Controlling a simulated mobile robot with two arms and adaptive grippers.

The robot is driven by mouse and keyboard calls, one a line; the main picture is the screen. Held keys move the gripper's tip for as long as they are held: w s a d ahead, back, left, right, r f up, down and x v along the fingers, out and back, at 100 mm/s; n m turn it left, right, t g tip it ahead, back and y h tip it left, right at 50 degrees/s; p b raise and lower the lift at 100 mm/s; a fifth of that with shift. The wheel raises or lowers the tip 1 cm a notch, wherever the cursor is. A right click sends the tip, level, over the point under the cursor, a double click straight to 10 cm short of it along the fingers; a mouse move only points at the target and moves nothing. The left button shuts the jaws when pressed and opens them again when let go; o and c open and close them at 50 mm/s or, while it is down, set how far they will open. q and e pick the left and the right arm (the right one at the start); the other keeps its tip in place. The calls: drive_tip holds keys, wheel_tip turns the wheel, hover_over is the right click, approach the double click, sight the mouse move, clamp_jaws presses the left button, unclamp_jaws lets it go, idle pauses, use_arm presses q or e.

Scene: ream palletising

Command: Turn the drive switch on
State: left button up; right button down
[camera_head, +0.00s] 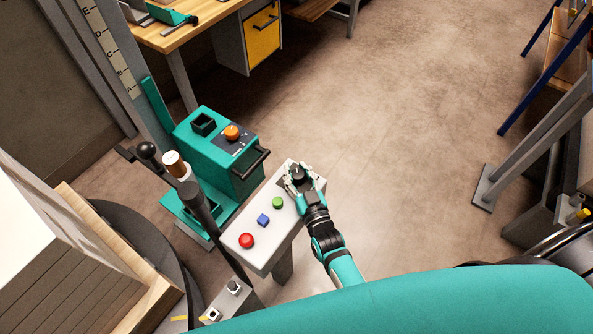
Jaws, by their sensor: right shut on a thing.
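A light grey control box (235,257) stands on a post in the middle of the view. Along its top are a red button (246,240), a blue square button (263,219) and a green button (278,202). My right gripper (297,174) reaches in from below and is at the far end of this box. It is shut on a dark switch knob (297,171), taken here as the drive switch; its fingers partly cover the knob, so its turned position cannot be read. My left gripper is not in view.
A teal machine unit (205,158) with an orange knob (231,132) and black handle stands left of the box. A black-knobbed lever (147,150) is near it. A stacked pallet (60,280) fills the lower left.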

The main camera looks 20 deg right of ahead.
drive_tip(key=shift+s+f+h, duration=0.2)
drive_tip(key=shift+f+h, duration=0.1)
drive_tip(key=c, duration=1.4)
unclamp_jaws()
drive_tip(key=o, duration=0.4)
drive_tip(key=shift+s+d+r, duration=0.1)
drive_tip(key=shift+o, duration=0.9)
drive_tip(key=shift+r, duration=0.1)
drive_tip(key=s, duration=1.1)
drive_tip(key=shift+s, duration=0.4)
drive_tip(key=shift+d, duration=0.1)
